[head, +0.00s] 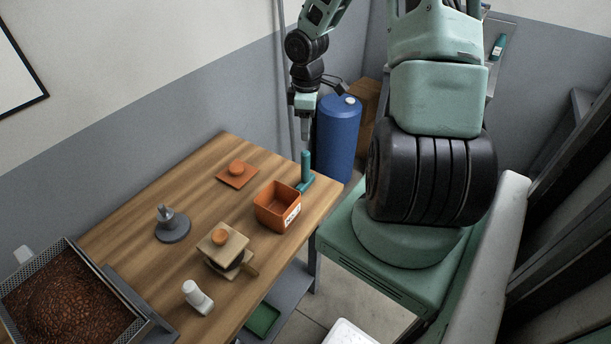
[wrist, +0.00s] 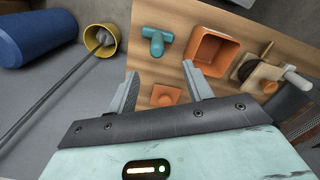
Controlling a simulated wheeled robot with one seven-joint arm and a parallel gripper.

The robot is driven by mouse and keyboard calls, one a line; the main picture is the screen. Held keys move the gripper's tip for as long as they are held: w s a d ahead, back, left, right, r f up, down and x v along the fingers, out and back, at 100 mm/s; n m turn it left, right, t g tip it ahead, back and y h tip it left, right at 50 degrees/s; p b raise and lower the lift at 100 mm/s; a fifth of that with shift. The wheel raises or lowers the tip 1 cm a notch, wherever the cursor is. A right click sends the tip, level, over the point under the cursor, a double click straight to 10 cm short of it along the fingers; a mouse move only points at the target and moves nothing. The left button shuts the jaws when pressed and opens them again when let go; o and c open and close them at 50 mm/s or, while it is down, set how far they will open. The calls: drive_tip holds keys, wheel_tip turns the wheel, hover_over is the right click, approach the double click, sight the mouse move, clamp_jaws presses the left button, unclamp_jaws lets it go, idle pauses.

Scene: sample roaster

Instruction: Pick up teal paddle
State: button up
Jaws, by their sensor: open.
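The teal paddle (head: 306,168) stands at the table's far right corner, its thick handle upright on a flat foot. In the wrist view the paddle (wrist: 157,43) shows near the top, beyond my fingertips. My gripper (head: 304,146) points down above the handle in the head view; whether it touches cannot be told there. In the wrist view my gripper (wrist: 165,82) is open, with its two fingers wide apart and the paddle not between them.
An orange labelled bin (head: 277,207) stands close to the paddle. An orange square plate with a knob (head: 237,174), a grey knobbed piece (head: 172,226), a wooden block (head: 222,246) and a bean tray (head: 68,300) share the table. A blue barrel (head: 338,138) stands behind.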

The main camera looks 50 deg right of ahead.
sight(306, 153)
wheel_tip(306, 153, down, 10)
drive_tip(key=shift+a+f, duration=0.1)
drive_tip(key=shift+f, duration=0.1)
drive_tip(key=shift+w+d+f+p, duration=0.1)
drive_tip(key=shift+f+p, duration=0.1)
drive_tip(key=shift+f, duration=0.7)
drive_tip(key=shift+w+d+f+p, duration=0.1)
drive_tip(key=shift+w+f+p, duration=0.1)
drive_tip(key=shift+f, duration=0.7)
drive_tip(key=shift+w+d+f+p, duration=0.1)
drive_tip(key=shift+f+p, duration=0.1)
drive_tip(key=shift+f, duration=0.7)
drive_tip(key=c, duration=1.1)
